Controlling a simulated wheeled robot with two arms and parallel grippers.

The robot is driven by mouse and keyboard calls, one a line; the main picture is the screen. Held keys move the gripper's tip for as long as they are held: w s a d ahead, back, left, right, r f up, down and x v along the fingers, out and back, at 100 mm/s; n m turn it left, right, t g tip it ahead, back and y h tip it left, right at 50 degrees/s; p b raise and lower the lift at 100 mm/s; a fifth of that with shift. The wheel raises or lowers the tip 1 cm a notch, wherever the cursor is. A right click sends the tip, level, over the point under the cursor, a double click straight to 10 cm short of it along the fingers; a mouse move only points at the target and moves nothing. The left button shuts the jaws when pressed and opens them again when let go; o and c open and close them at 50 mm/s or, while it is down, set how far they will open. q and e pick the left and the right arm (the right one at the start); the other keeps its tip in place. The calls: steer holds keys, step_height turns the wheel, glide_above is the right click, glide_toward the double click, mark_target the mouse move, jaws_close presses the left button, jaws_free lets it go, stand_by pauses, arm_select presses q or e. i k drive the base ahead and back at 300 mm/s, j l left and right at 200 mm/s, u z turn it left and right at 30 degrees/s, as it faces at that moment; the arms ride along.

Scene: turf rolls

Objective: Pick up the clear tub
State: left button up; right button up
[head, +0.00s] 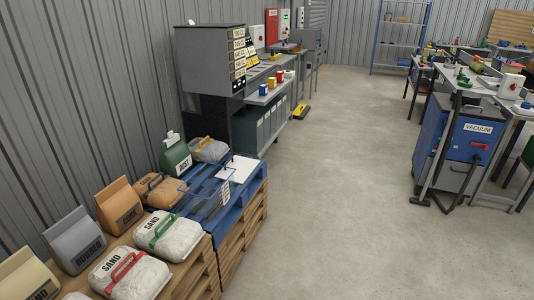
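A see-through box shape with thin blue edges (203,190), possibly the clear tub, stands on the blue pallet (236,206) at left of centre. Its walls are hard to make out against the pallet, and I cannot tell whether anything is in it. A white sheet or board (238,169) lies just right of and behind it. Neither of my grippers shows in the head view.
A vacuum cabinet (462,140) and workbenches stand at right. The concrete floor (345,190) between is clear.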

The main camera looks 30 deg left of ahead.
mark_target(205, 194)
steer(key=i+u, duration=0.15)
steer(key=i, duration=0.45)
steer(key=i+u, duration=0.1)
steer(key=i, duration=0.5)
steer(key=i+l+u, duration=0.15)
steer(key=i, duration=0.45)
steer(key=i+l+u, duration=0.1)
steer(key=i, duration=0.5)
steer(key=i+u, duration=0.1)
steer(key=u, duration=0.75)
steer(key=i+l+u, duration=0.1)
steer(key=u, duration=0.35)
steer(key=i+u, duration=0.1)
steer(key=u, duration=0.3)
steer(key=l+u, duration=0.15)
steer(key=u, duration=0.3)
steer(key=l+u, duration=0.1)
steer(key=u, duration=0.35)
